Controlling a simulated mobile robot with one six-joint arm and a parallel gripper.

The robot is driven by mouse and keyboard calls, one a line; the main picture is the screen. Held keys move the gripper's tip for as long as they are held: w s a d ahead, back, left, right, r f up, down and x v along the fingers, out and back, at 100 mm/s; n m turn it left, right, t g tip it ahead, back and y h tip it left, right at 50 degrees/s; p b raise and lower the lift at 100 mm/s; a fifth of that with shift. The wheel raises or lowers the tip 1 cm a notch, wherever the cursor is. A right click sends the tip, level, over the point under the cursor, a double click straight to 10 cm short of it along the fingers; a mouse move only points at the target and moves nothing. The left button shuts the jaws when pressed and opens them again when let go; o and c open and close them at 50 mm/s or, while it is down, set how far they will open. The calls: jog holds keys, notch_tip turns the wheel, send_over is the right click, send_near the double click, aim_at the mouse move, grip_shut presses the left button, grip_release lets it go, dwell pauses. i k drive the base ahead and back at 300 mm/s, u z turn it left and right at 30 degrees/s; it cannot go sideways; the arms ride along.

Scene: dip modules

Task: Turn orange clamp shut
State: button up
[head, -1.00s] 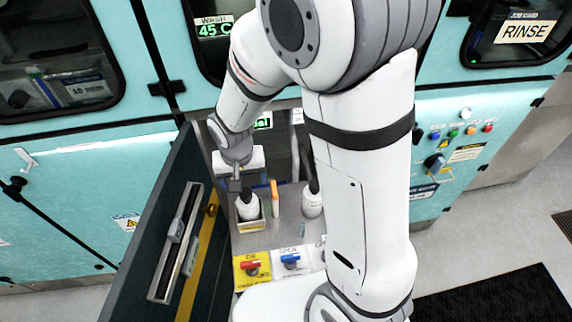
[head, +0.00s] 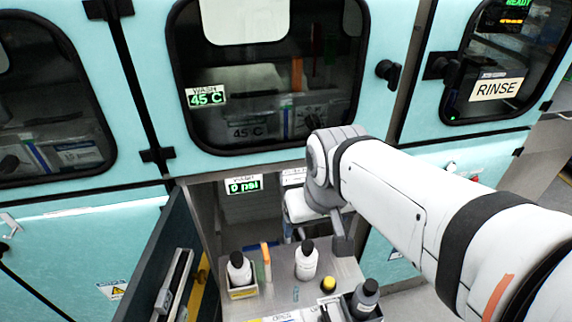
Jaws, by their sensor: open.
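A slim upright orange-topped piece (head: 266,258), which may be the orange clamp, stands on the grey metal shelf (head: 225,312) between two white bottles. Whether it is turned open or shut is too small to tell. My gripper (head: 342,245) is right of it, above the right part of the shelf and apart from it. Its fingers are small and partly hidden by my wrist, and nothing shows held in it.
A black-capped white bottle (head: 239,270) stands in a small holder at left, another (head: 306,261) in the middle. A yellow-capped item (head: 328,285) and a dark bottle (head: 364,299) stand at right. An open dark door (head: 165,265) borders the left. A panel reads 0 psi (head: 244,185).

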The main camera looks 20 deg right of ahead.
aim_at(266, 256)
jog(key=u, duration=0.4)
jog(key=k, duration=1.3)
jog(key=z, duration=0.3)
jog(key=i, duration=1)
jog(key=z, duration=0.05)
